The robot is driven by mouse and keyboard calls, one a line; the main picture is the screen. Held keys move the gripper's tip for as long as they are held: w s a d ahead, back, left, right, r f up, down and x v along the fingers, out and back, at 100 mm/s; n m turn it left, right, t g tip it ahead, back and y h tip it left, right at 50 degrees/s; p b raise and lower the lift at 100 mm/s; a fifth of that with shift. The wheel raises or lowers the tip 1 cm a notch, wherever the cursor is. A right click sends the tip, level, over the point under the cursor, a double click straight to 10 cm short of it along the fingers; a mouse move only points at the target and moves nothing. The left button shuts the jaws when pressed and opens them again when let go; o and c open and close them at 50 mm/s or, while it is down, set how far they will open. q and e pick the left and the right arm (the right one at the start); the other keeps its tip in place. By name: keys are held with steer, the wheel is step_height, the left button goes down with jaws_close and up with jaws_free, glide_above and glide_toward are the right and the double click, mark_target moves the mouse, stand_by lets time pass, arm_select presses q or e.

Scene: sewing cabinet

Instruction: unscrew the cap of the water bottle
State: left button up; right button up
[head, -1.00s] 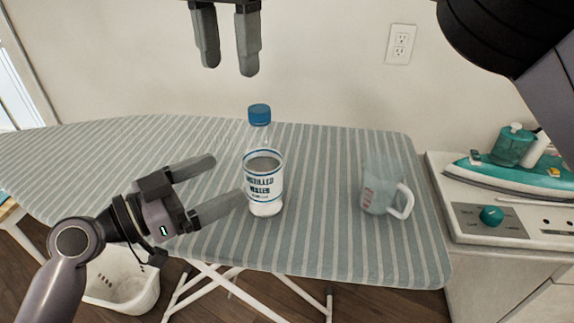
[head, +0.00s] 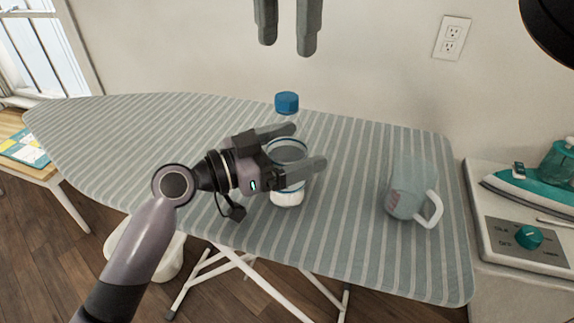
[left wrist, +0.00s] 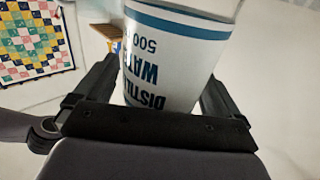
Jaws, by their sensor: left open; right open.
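The water bottle (head: 287,196) stands upright on the striped ironing board, with its blue cap (head: 287,103) on top. My left gripper (head: 308,146) is open with its fingers on either side of the bottle's body, partly hiding the label. In the left wrist view the bottle (left wrist: 178,60) fills the space between the two fingers, its "Distilled Water" label appearing upside down. I cannot tell whether the fingers touch it. My right gripper (head: 287,50) is open and empty, pointing down above and behind the cap, apart from it.
A clear measuring cup (head: 405,190) with a white handle stands on the ironing board (head: 130,150) to the right of the bottle. A teal iron (head: 535,190) sits on a cabinet at the right. A white basket (head: 165,262) is on the floor below the board.

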mark_target(287, 96)
arm_select(q)
steer(key=shift+d, duration=0.2)
jaws_close()
arm_select(e)
steer(key=m, duration=0.8)
steer(key=shift+m, duration=0.4)
steer(key=shift+f, duration=4)
jaws_close()
